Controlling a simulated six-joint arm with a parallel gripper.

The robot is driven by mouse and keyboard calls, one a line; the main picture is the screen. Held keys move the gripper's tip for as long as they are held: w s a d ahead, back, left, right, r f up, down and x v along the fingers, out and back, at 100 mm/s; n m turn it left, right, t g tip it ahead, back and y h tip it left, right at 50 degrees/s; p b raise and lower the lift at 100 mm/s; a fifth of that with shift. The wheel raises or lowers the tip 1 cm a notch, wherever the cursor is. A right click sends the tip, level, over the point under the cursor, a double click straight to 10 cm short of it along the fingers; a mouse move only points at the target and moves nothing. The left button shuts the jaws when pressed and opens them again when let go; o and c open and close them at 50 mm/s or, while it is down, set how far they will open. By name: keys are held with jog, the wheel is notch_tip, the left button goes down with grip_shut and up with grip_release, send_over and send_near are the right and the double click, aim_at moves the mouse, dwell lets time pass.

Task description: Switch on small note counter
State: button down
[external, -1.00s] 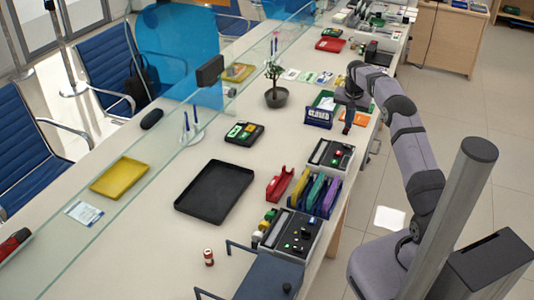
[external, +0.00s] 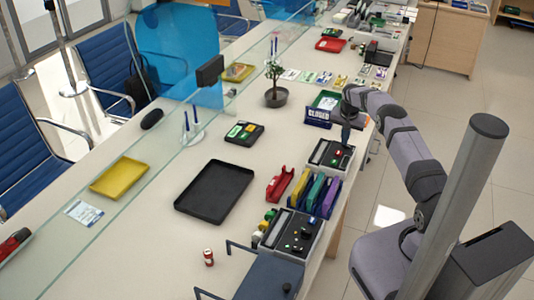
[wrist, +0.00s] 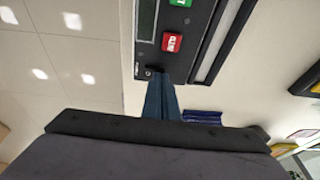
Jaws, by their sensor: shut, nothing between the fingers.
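A small dark panel device (external: 329,154), which looks like the small note counter, sits at the counter's right edge with red and green buttons on top. In the wrist view it (wrist: 200,45) shows a red button (wrist: 172,42), a green button (wrist: 181,3), a dark display strip (wrist: 146,20) and a small round black part (wrist: 149,71). My gripper (external: 345,138) is shut and empty, pointing down at the device's far right end. In the wrist view its blue-grey fingertips (wrist: 161,82) are close to the small round part; I cannot tell whether they touch.
A second panel device (external: 293,232) and a rack of coloured folders (external: 316,191) stand nearer. A red holder (external: 280,184) and a black tray (external: 214,191) lie to the left. A blue CLOSED sign (external: 318,116) and a potted plant (external: 275,85) stand farther back.

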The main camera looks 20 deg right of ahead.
jog(key=shift+w+a+f+b, duration=0.1)
jog(key=shift+f+b, duration=0.35)
jog(key=shift+b, duration=0.3)
jog(key=shift+r, duration=0.2)
